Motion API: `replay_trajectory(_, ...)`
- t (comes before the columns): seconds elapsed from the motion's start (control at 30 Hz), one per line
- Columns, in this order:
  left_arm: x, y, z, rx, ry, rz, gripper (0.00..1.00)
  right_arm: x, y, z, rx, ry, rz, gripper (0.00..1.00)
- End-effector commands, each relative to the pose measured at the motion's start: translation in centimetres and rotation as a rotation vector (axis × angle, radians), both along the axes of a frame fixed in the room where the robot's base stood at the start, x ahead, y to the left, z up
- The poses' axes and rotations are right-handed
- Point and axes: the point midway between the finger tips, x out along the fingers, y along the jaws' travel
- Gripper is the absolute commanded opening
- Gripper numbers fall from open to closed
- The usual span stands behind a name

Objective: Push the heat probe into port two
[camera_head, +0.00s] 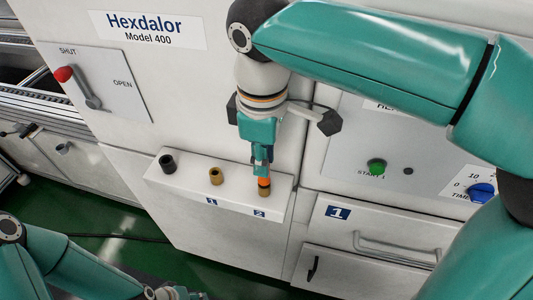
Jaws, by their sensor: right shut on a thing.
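A white ledge (160,181) on the machine front carries a plain brass port (216,176) above label 1 and a brass port two (264,191) above label 2. My right gripper (262,166) points down over port two and is shut on the heat probe (264,181), whose orange part shows just below the fingers. The probe is in line with the port and looks to meet its top; how deep it sits cannot be told.
A black socket (168,163) stands at the ledge's left end. A red-knobbed lever (64,74) is on the SHUT/OPEN plate. A green start button (376,167) and blue timer knob (481,193) are at right, above a drawer handle (395,249). Green floor lies below left.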

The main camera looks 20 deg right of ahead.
Motion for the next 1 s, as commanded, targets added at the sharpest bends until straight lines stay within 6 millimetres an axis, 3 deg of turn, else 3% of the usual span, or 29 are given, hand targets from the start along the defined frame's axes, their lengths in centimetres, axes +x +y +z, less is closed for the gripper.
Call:
replay_trajectory(0.37, 0.0, 0.0, -0.7, 0.000, 0.000, 0.000, 0.40, 0.0, 0.0, -1.0, -0.001, 0.001, 0.000, 0.00)
replay_trajectory(0.4, 0.0, 0.0, -0.6, 0.000, 0.000, 0.000, 0.40, 0.0, 0.0, -0.9, 0.000, 0.000, 0.000, 0.27)
replay_trajectory(0.53, 0.0, 0.0, -0.6, 0.000, 0.000, 0.000, 0.40, 0.0, 0.0, -0.9, 0.000, 0.000, 0.000, 0.49)
replay_trajectory(1.0, 0.0, 0.0, -0.5, 0.000, 0.000, 0.000, 0.40, 0.0, 0.0, 0.0, 0.000, -0.001, 0.000, 0.50)
